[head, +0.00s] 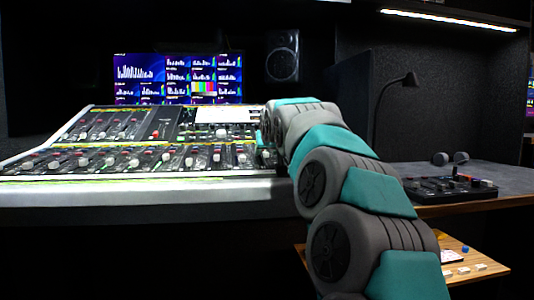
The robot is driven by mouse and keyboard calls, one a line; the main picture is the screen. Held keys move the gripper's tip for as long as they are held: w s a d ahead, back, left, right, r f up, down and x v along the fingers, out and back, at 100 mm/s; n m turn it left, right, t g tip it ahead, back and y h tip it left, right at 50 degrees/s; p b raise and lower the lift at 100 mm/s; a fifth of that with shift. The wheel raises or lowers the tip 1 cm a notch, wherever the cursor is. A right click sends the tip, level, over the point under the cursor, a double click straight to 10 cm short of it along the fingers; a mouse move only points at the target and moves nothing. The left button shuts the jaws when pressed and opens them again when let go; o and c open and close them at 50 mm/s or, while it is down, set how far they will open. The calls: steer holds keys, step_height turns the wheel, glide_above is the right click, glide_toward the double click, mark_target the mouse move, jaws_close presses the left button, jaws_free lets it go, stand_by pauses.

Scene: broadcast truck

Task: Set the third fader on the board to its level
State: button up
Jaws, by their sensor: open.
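The mixing board (110,177) spans the left and middle of the head view, with a row of pale-capped faders along its front. Counting from the left, the third front cap (82,162) shows among them. I cannot read any level mark or numbering at this size. A second group of small caps (101,135) sits on the upper left panel. My arm reaches from the lower right to the board's right end and covers that part. My gripper's fingers are hidden behind the arm's last links, so I cannot see whether they touch anything.
Screens (178,79) and a speaker (282,56) stand behind the board. At right, a dark desk (490,180) holds a small control panel (450,188) and a lamp (378,110). A low wooden shelf (490,258) with small items is below. Space above the front faders is clear.

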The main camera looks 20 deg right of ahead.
steer(key=shift+w+f, duration=0.15)
steer(key=shift+w, duration=0.1)
steer(key=shift+c, duration=0.2)
jaws_close()
stand_by(1.1)
